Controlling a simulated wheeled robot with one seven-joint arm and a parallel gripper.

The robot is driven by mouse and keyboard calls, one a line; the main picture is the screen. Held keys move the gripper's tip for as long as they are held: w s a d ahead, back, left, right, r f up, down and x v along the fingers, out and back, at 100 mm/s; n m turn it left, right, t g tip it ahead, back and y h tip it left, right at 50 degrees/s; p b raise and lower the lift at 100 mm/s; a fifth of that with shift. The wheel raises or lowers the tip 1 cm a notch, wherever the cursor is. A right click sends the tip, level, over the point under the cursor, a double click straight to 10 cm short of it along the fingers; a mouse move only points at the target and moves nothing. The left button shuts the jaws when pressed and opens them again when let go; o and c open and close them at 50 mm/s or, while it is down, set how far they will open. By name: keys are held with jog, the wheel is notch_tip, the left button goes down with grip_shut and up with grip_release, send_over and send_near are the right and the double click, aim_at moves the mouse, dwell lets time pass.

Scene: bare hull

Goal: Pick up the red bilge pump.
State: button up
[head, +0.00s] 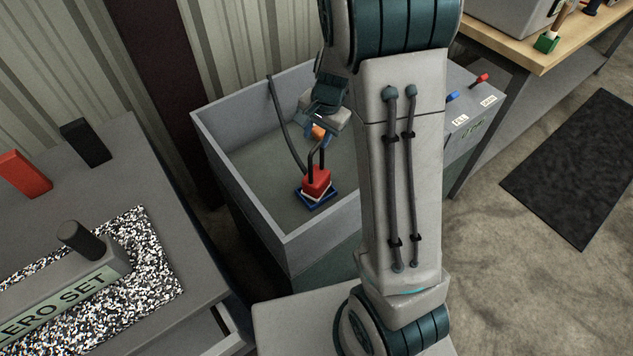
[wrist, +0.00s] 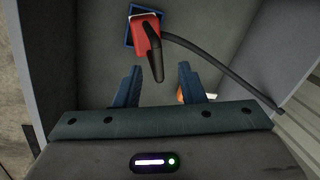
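The red bilge pump (head: 316,182) stands on a blue base inside the grey tank (head: 232,178). A black handle rises from its top, and a dark hose runs from it to the tank's rim. My gripper (head: 318,122) is above the pump inside the tank, partly hidden by my arm in the head view. In the wrist view my gripper (wrist: 159,68) has its two blue fingers apart and nothing clamped. There the pump (wrist: 146,37) lies ahead of the fingers, and its handle reaches toward the gap between them. I cannot tell the exact height gap.
A small orange thing (wrist: 181,95) shows beside the right finger. The tank's walls surround my gripper. A panel with blue and red levers (head: 481,79) is at the tank's right. A grey bench (head: 125,180) stands left; a wooden-topped table (head: 520,40) and black mat (head: 580,165) lie right.

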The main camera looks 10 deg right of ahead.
aim_at(316, 146)
jog(key=shift+w+a+f, duration=0.1)
jog(key=shift+w+f, duration=0.1)
jog(key=shift+f, duration=0.9)
jog(key=shift+w+d+f, duration=0.1)
jog(key=shift+w+f, duration=0.1)
jog(key=shift+f, duration=0.95)
jog(key=shift+w+a+f, duration=0.1)
jog(key=shift+w+f, duration=0.1)
jog(key=shift+f, duration=0.9)
grip_shut()
jog(key=shift+r, duration=0.1)
